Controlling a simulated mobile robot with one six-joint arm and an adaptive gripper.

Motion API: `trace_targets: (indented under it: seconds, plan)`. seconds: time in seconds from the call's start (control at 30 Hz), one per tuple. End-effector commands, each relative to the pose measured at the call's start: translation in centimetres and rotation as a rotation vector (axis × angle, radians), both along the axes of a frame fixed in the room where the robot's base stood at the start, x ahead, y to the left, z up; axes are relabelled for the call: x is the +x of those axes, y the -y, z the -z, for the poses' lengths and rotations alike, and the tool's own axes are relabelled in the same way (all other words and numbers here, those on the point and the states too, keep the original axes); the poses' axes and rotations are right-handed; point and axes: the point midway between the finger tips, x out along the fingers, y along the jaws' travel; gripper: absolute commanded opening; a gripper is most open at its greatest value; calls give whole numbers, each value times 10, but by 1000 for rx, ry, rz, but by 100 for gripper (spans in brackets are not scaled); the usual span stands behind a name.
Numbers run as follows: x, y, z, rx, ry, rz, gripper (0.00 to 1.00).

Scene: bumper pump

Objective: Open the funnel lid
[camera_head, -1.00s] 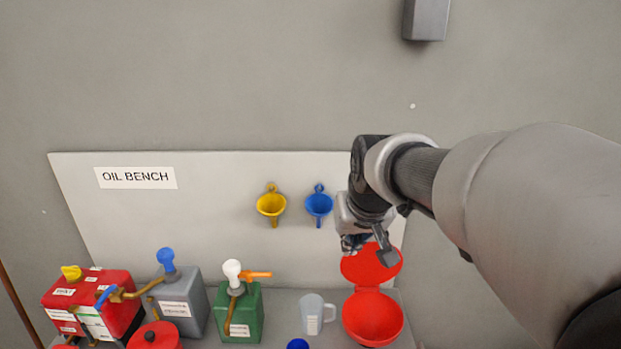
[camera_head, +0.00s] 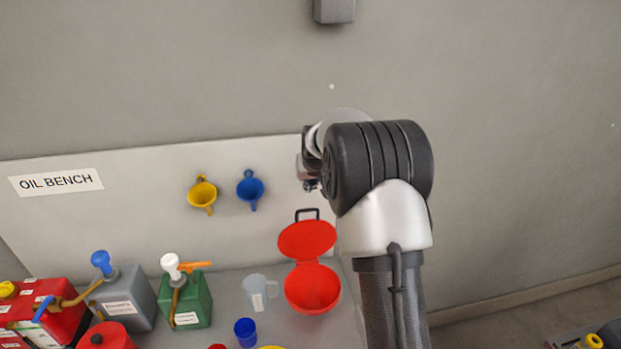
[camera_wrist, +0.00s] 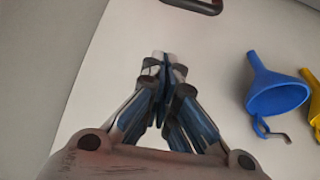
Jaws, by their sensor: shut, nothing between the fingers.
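The red funnel (camera_head: 312,288) stands on the bench in the head view. Its round red lid (camera_head: 307,239) is swung up and back on its hinge, and the bowl is uncovered. A dark handle loop (camera_head: 307,214) stands at the lid's top edge and also shows at the top of the wrist view (camera_wrist: 205,5). My gripper (camera_wrist: 162,58) is shut and empty in the wrist view. In the head view it is mostly hidden by my arm, up near the back panel, above and apart from the lid.
A yellow funnel (camera_head: 203,193) and a blue funnel (camera_head: 250,189) hang on the back panel. The wall to the right is clear.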

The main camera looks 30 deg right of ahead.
Motion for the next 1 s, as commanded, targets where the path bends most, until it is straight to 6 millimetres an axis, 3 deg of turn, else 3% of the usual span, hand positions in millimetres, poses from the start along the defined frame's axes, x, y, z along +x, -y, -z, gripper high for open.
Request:
trace_targets:
  seconds: [0.2, 0.53, 1.0]
  plan:
    - [19, 5, 32, 0, -1, 0, 0]
    - [-14, -4, 38, 0, 0, 0, 0]
    - [-18, -5, 39, -1, 2, 0, 0]
